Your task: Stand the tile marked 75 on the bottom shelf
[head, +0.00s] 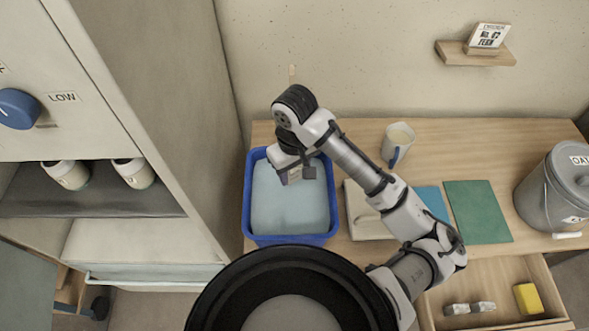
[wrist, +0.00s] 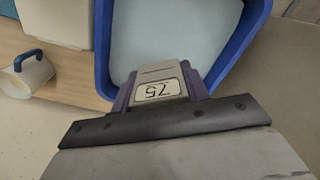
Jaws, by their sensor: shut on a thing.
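My gripper (head: 303,168) is shut on a small grey tile (wrist: 158,73) and holds it over the blue tub (head: 247,200) of pale blue glaze (head: 290,212). The tile's white label reads 75, upside down in the wrist view, with a finger on each side (wrist: 157,92). In the head view the tile is mostly hidden by my gripper. I cannot tell whether its lower end touches the glaze. At the left, a cabinet has a dark shelf (head: 95,203) with two white jars (head: 66,174) (head: 133,172), and a pale surface (head: 145,240) lies below it.
A white mug (head: 398,143), a pale board (head: 362,215), a green mat (head: 478,212) and a grey lidded bucket (head: 560,190) stand on the wooden table. An open drawer (head: 500,300) holds a yellow block (head: 527,298). A wall ledge (head: 475,55) carries a sign. The cabinet's side wall separates tub and shelves.

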